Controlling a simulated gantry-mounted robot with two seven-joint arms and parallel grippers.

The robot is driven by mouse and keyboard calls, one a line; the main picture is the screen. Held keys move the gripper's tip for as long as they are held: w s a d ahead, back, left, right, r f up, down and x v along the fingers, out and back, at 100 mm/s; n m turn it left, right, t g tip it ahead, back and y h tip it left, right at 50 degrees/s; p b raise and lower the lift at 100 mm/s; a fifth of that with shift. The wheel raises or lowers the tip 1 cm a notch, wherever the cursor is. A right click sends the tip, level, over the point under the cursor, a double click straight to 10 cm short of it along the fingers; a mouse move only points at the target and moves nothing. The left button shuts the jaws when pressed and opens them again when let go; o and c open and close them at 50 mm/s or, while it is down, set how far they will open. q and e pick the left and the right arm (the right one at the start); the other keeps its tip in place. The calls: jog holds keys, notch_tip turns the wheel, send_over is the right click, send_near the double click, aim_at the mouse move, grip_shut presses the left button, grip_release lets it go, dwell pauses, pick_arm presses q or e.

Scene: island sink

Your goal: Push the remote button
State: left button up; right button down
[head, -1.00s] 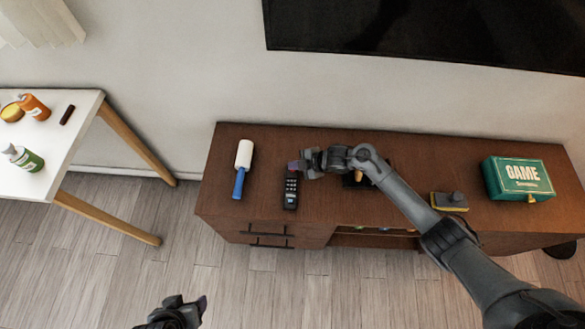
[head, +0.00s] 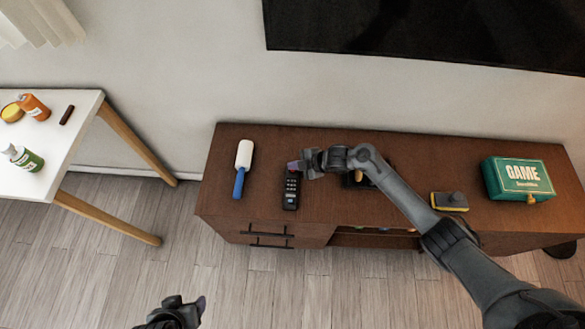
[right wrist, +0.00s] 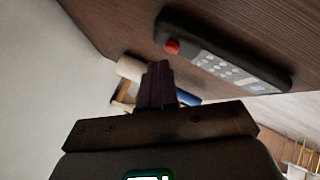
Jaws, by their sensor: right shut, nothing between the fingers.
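The black remote (head: 290,192) lies on the brown cabinet, left of its middle. In the right wrist view the remote (right wrist: 235,68) shows pale keys and a red button (right wrist: 171,46) near one end. My right gripper (head: 293,166) is at the remote's far end in the head view and partly covers it. Its fingers (right wrist: 157,84) are shut and empty. In the right wrist view they look apart from the red button; whether they touch the remote is unclear. My left gripper (head: 187,308) is low in the head view, away from the cabinet; its opening is unclear.
A lint roller (head: 242,169) with a blue handle lies left of the remote. A yellow-and-grey sponge-like block (head: 450,202) and a green game box (head: 518,180) are at the right. A white table (head: 75,135) with bottles stands left. A dark screen (head: 430,30) hangs above.

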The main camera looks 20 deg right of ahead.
jog(key=shift+f, duration=0.15)
jog(key=shift+f+b, duration=0.3)
jog(key=shift+f, duration=0.1)
dwell(0.8)
jog(key=shift+r+p, duration=0.55)
jog(key=shift+r, duration=0.05)
